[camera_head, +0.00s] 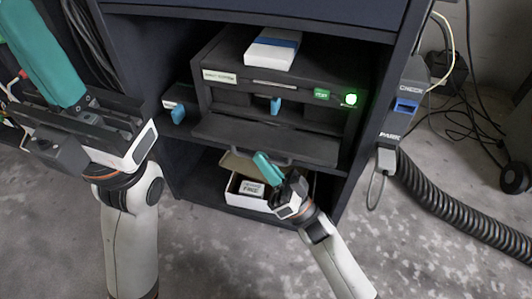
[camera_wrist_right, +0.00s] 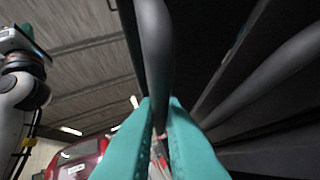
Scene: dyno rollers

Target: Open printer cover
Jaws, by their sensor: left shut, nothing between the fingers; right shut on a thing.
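The dark printer (camera_head: 275,80) sits on the upper shelf of the cabinet. Its front cover (camera_head: 250,137) is tilted down and outward, with a curved grey handle (camera_head: 240,152) along its lower edge. My right gripper (camera_head: 262,160) is at that handle, its teal fingers shut on the bar. The right wrist view shows the grey bar (camera_wrist_right: 156,55) running up from between the teal fingertips (camera_wrist_right: 158,112). My left gripper (camera_head: 35,35) is shut and empty at the upper left, away from the printer. Its fingertips are close to the picture's edge.
A white and blue pack (camera_head: 272,48) lies on the printer. A white box (camera_head: 245,188) with open flaps stands on the lower shelf, behind my right gripper. A ribbed black hose (camera_head: 450,205) hangs at the right. The grey floor is clear in front.

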